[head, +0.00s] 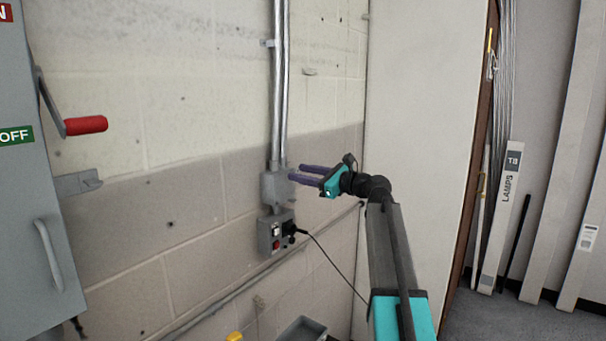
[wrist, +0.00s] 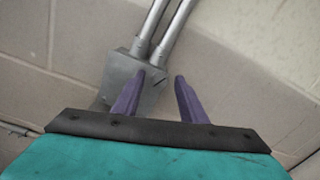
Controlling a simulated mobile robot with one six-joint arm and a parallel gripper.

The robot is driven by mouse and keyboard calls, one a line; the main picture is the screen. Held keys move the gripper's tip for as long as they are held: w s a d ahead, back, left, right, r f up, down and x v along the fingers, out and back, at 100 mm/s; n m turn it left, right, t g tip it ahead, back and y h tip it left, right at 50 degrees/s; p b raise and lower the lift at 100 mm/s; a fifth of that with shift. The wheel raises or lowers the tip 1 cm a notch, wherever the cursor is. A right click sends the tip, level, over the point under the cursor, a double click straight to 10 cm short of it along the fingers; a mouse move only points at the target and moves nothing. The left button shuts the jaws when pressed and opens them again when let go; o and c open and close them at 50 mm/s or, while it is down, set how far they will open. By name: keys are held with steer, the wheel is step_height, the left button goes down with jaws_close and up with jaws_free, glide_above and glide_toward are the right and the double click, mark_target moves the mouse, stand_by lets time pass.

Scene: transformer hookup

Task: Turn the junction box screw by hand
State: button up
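The grey junction box (head: 273,187) is fixed to the wall under two metal conduits. It also shows in the wrist view (wrist: 122,70), with a dark slotted screw (wrist: 160,79) on the right part of its face. My gripper (head: 296,172) points at the box from the right. In the wrist view its two purple fingers (wrist: 160,76) are apart, with nothing held between them. The screw appears between the fingertips, nearer the left one. I cannot tell whether a finger touches the box. The screw is not discernible in the head view.
Below the box is a grey switch and socket unit (head: 275,232) with a black plug and cable (head: 335,268). A grey cabinet (head: 40,200) with a red-handled lever (head: 85,125) stands at the left. A white panel (head: 415,120) is close behind my arm.

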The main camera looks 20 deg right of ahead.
jaws_close()
steer(key=shift+n+b, duration=0.4)
steer(key=shift+n, duration=0.1)
steer(key=n+b, duration=0.9)
steer(key=n, duration=0.2)
steer(key=n+b, duration=1)
steer(key=n, duration=0.1)
steer(key=n+b, duration=0.9)
steer(key=n, duration=0.1)
steer(key=shift+f+n, duration=0.25)
steer(key=shift+n, duration=0.15)
